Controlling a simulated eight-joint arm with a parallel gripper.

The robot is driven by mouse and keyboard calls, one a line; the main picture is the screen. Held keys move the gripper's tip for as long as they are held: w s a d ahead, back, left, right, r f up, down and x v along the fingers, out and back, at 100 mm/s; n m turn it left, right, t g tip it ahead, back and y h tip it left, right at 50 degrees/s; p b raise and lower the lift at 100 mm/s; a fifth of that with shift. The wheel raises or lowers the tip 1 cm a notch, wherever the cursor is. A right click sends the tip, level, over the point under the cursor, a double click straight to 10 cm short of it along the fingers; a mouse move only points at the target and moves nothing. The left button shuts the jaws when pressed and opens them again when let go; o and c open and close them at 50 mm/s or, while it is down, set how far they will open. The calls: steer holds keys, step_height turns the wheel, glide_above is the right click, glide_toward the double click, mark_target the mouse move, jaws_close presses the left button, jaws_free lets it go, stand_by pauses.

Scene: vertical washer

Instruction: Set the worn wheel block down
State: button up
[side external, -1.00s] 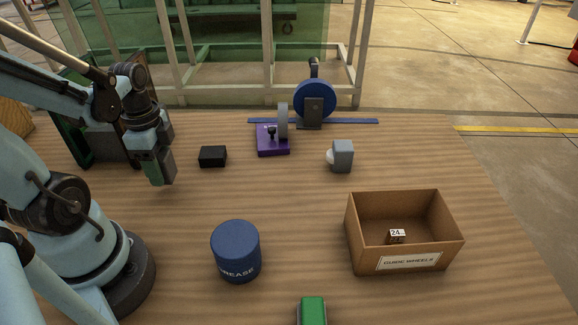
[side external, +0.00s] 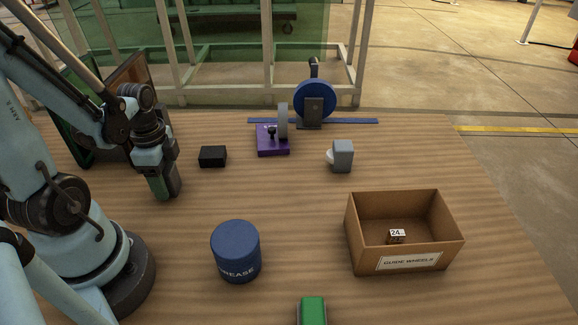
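My gripper (side external: 167,190) is at the left, pointing down low over the table beside my arm's base. Its green and dark grey fingers look close together; I cannot tell whether they are shut or hold anything. A grey block with a white rounded part (side external: 342,156) sits on the table right of centre, well away from my gripper. A small black block (side external: 212,156) lies on the table to the right of my gripper, apart from it. Nothing visible marks which block is the worn wheel block.
An open cardboard box (side external: 405,262) labelled "GUIDE WHEELS" holds a small block marked "24" (side external: 397,237). A blue grease can (side external: 236,252) stands at the front. A purple fixture (side external: 273,147) and a blue wheel (side external: 315,97) are at the back. A green object (side external: 312,311) is at the front edge.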

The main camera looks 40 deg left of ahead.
steer(key=shift+o, duration=1.4)
steer(key=shift+r, duration=0.15)
steer(key=shift+r, duration=5.95)
steer(key=w+d+n+t, duration=0.7)
steer(key=w+d+n, duration=0.2)
steer(key=d, duration=0.3)
steer(key=shift+w+d+r, duration=0.35)
steer(key=shift+w+r, duration=0.1)
steer(key=shift+w, duration=0.3)
